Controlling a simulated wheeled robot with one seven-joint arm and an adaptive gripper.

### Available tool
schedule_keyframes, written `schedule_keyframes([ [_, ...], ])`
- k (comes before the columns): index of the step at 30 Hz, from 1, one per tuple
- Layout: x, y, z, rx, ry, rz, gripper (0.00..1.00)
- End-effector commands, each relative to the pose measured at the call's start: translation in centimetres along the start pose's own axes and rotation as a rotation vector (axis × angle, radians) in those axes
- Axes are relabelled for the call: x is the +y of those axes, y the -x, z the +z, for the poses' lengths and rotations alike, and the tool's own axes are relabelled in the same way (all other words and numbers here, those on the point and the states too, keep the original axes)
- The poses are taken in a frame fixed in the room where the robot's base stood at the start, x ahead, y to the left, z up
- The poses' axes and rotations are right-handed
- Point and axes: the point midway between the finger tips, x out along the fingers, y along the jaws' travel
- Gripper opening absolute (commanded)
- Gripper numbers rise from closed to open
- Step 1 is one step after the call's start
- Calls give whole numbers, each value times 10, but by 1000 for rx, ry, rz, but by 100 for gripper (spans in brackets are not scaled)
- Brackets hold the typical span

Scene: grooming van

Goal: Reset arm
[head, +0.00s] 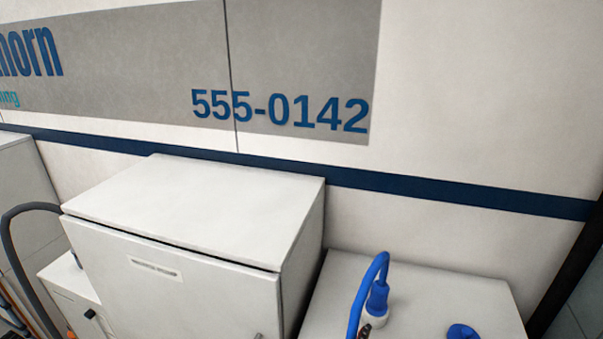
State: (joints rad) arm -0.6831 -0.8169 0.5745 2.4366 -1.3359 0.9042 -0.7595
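My gripper is not in the head view, and no part of my arm shows clearly. The task names no object. The head view looks down at a white cabinet (190,210) standing against a van wall (470,80). What my gripper holds, if anything, cannot be seen.
Right of the cabinet is a lower white surface (425,290) with a blue cable (356,300), its blue-and-white plug (376,302) and a blue round cap (463,332). A grey hose (12,215) curves at the left. A dark upright edge (572,280) stands at far right.

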Motion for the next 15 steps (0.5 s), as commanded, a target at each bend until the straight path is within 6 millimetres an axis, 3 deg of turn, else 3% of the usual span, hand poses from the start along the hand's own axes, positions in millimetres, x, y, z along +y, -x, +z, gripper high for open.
schedule_keyframes([
  [9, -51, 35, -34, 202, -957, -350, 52],
  [15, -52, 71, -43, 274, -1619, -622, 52],
])
